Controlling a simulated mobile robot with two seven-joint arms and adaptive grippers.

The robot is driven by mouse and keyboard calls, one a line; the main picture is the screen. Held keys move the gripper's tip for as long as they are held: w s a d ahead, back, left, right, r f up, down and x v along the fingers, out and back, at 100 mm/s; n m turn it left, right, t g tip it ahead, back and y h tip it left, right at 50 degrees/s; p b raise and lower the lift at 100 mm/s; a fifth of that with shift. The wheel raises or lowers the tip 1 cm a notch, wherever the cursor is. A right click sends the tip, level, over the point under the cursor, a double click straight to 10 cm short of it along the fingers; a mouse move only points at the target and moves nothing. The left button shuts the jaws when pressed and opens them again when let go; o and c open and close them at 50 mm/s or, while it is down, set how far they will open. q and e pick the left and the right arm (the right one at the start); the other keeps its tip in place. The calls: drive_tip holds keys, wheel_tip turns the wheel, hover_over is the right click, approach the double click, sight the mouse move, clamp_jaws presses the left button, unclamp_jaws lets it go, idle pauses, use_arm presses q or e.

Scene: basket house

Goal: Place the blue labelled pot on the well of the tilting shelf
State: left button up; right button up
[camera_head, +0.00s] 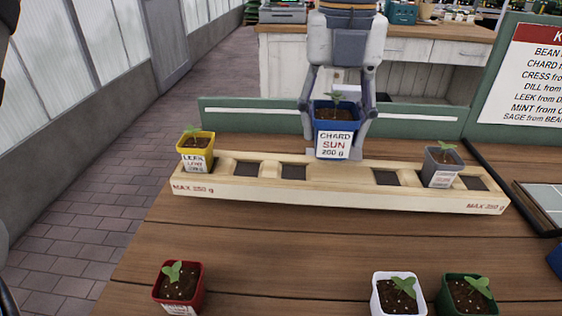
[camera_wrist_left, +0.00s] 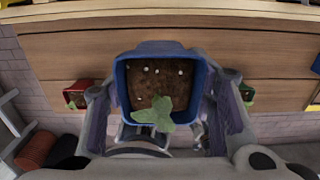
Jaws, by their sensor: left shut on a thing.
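The left wrist view shows the pot (camera_wrist_left: 160,85) from above between the fingers. The wooden shelf slopes down to the right. Several dark wells show empty; the blue pot may hide another. My right gripper is not in view.
A yellow pot (camera_head: 195,150) sits at the shelf's left end, a grey pot (camera_head: 442,166) near its right end. Red (camera_head: 179,287), white (camera_head: 398,292) and green (camera_head: 467,294) pots stand in front. A green board (camera_head: 420,118) runs behind. Bare table separates shelf and front pots.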

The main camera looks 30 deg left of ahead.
use_arm(q)
drive_tip(key=w+a+f, duration=0.2)
drive_tip(key=a+f, duration=0.1)
drive_tip(key=w+a+f, duration=0.2)
drive_tip(key=a+f, duration=0.1)
drive_tip(key=f, duration=0.1)
drive_tip(key=w+a+f+b, duration=0.1)
drive_tip(key=w+a+f, duration=0.1)
drive_tip(key=f, duration=0.2)
drive_tip(key=shift+a+f, duration=0.1)
drive_tip(key=shift+a, duration=0.3)
drive_tip(key=shift+f, duration=0.25)
drive_tip(key=shift+s, duration=0.1)
